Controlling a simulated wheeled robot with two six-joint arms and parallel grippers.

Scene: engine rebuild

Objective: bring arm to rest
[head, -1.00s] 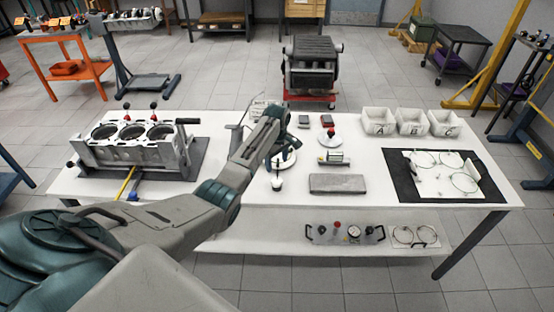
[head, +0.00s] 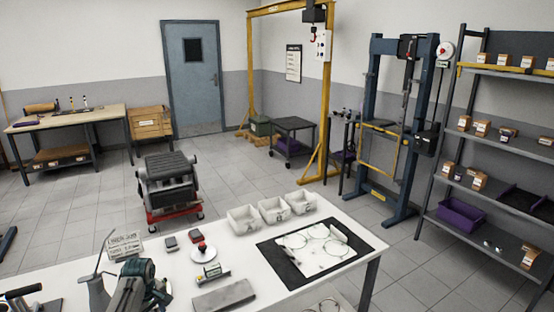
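My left arm comes in at the bottom left of the head view, and the wrist and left gripper (head: 150,289) are over the left part of the white worktable (head: 312,268). The fingertips are too small and partly hidden, so I cannot tell whether they are open or shut, or whether they hold anything. My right arm and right gripper are not in view.
The table holds a grey block (head: 223,296), a round white piece with a red knob (head: 204,254), several white bins (head: 243,219) and a black mat (head: 272,258). An engine on a red stand (head: 168,181) is behind it. Shelves (head: 497,143) stand right.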

